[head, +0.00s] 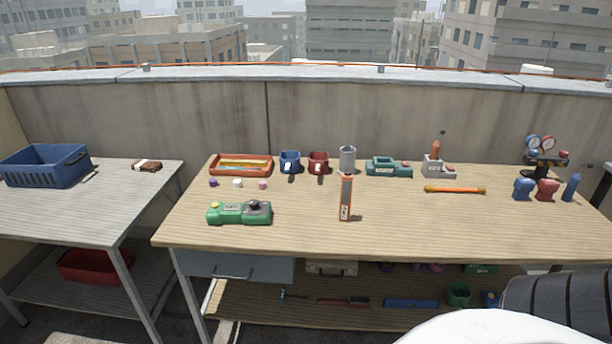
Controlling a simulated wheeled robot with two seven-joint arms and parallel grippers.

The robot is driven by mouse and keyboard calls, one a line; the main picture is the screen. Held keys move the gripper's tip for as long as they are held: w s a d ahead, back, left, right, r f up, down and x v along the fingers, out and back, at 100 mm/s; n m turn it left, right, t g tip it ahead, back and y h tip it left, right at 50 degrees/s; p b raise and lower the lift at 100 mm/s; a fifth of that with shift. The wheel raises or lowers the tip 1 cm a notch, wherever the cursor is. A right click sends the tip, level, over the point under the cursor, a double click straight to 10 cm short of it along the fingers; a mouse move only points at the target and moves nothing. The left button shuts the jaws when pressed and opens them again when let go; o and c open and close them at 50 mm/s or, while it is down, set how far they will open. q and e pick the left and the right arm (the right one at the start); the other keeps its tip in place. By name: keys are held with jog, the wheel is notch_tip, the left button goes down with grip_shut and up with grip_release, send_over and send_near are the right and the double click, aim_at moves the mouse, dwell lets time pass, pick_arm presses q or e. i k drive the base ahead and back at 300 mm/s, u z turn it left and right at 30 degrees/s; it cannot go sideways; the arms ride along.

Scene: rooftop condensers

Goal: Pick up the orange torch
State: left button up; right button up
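Neither of my grippers is in view. Only a white and black part of my own body shows at the lower right.
A grey cylinder (348,158) and an upright orange-edged piece (346,199) stand mid-bench. Gauges (541,148) stand right. The front right bench top is clear.

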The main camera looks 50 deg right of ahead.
aim_at(346, 186)
jog(key=z, duration=0.55)
jog(key=i, duration=1.05)
jog(key=z, duration=0.9)
